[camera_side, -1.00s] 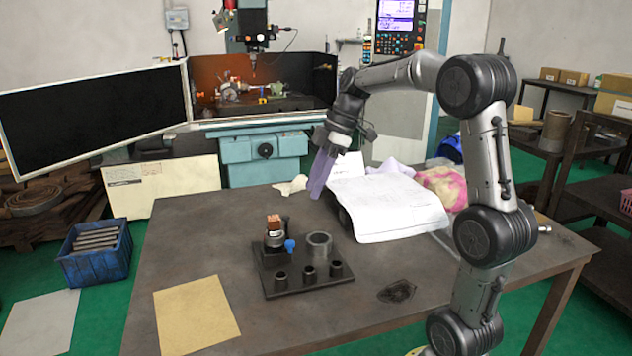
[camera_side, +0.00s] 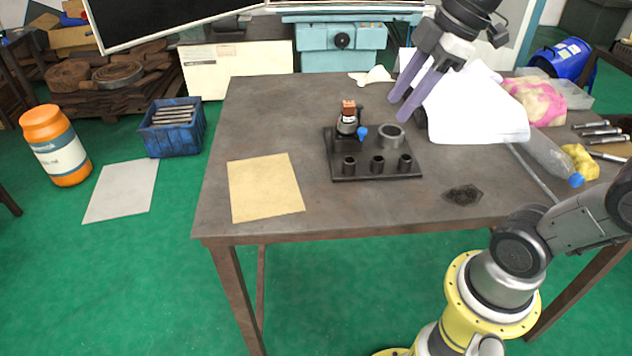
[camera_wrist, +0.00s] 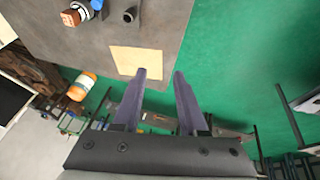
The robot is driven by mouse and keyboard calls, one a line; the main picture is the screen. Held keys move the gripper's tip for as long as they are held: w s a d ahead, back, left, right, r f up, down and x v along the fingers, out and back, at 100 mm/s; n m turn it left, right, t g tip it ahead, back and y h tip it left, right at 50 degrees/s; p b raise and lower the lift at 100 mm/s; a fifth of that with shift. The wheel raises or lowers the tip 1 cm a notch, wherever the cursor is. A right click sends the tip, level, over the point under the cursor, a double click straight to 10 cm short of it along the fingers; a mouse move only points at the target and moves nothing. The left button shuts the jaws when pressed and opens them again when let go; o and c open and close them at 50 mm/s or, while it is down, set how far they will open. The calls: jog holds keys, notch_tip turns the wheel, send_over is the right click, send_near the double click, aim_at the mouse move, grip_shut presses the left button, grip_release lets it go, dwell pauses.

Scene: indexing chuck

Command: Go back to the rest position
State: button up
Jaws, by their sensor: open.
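My gripper (camera_side: 397,110) is up and to the right of the fixture in the side view. Its two purple fingers are apart with nothing between them. The wrist view also shows the gripper (camera_wrist: 160,72) open and empty. A black base plate (camera_side: 350,173) lies on the table. At its back left stands the chuck (camera_side: 347,126), with a copper-brown block (camera_side: 348,107) on top and a blue knob (camera_side: 361,132) at its side. A grey ring (camera_side: 391,136) sits to the right. Three small dark cylinders (camera_side: 377,164) line the front. The block (camera_wrist: 72,18) shows at the wrist view's upper left.
A tan sheet (camera_side: 264,187) lies flat on the table (camera_side: 320,215), left of the plate. White papers (camera_side: 470,110) lie right of the gripper. A clear bottle (camera_side: 548,158) and yellow cloth (camera_side: 580,160) are at the right. A blue crate (camera_side: 172,138) stands on the floor.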

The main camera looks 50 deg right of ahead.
jog(key=s+f+m+t+h, duration=0.1)
jog(key=s+f+m, duration=0.7)
jog(key=m, duration=0.2)
jog(key=shift+s+h, duration=0.15)
jog(key=shift+h, duration=0.25)
